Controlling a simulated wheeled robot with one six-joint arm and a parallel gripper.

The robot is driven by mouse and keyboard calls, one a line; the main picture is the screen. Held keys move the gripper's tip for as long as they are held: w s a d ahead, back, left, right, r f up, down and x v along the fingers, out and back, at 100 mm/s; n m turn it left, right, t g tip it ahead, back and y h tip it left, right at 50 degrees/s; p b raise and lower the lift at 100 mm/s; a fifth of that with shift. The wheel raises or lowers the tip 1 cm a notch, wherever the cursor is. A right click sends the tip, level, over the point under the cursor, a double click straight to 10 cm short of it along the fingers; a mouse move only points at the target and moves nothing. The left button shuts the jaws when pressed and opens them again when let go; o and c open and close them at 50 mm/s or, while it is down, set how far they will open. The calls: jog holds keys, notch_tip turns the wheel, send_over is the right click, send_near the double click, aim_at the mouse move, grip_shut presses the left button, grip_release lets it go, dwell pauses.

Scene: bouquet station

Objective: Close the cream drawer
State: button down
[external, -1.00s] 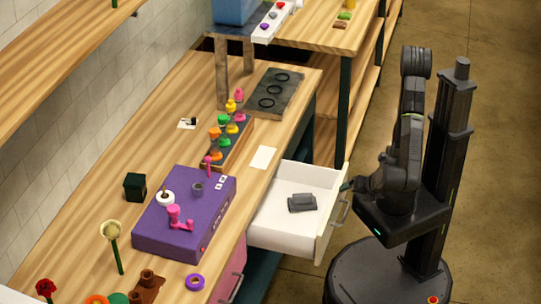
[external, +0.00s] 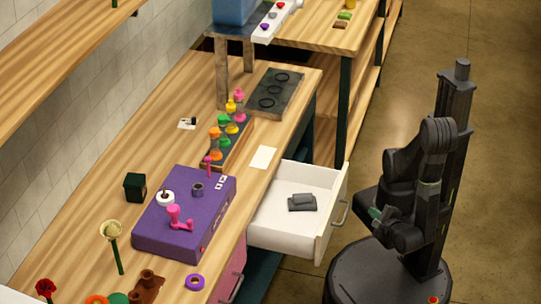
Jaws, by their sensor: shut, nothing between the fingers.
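The cream drawer (external: 277,222) is pulled out from the front of the wooden bench. Its metal handle (external: 340,215) is on the front panel, which faces my arm. A dark grey object (external: 302,202) lies inside on the drawer floor. My gripper (external: 376,214) is to the right of the drawer front, apart from the handle. It is shut and empty, with its small fingers partly lost against the dark arm.
The bench top carries a purple box (external: 185,225) with pink fittings and a row of coloured bottles (external: 229,124). A pink drawer (external: 229,277) sits beside the cream one, nearer the camera. Open floor (external: 430,90) lies behind my column.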

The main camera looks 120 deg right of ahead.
jog(key=shift+w+d+f+n+t+h+b, duration=0.2)
jog(key=shift+d+f+n+h, duration=0.25)
jog(key=shift+d+n, duration=1.25)
jog(key=shift+s+d+f+n+t+h+b, duration=0.1)
jog(key=shift+d+f+n+h+b, duration=0.3)
jog(key=shift+d, duration=2.5)
jog(key=shift+w+d+f+n+t+h+b, duration=0.15)
jog(key=shift+d+f+n+h, duration=0.35)
jog(key=shift+d+n, duration=1.2)
jog(key=shift+d+r+m, duration=0.1)
jog(key=shift+d+m, duration=0.5)
jog(key=shift+d, duration=0.1)
jog(key=w+d+p, duration=0.5)
jog(key=w+d, duration=1.1)
jog(key=shift+w, duration=0.1)
jog(key=shift+w+r, duration=0.1)
jog(key=shift+w, duration=0.05)
jog(key=shift+w+d+r+p, duration=0.1)
jog(key=shift+p, duration=0.2)
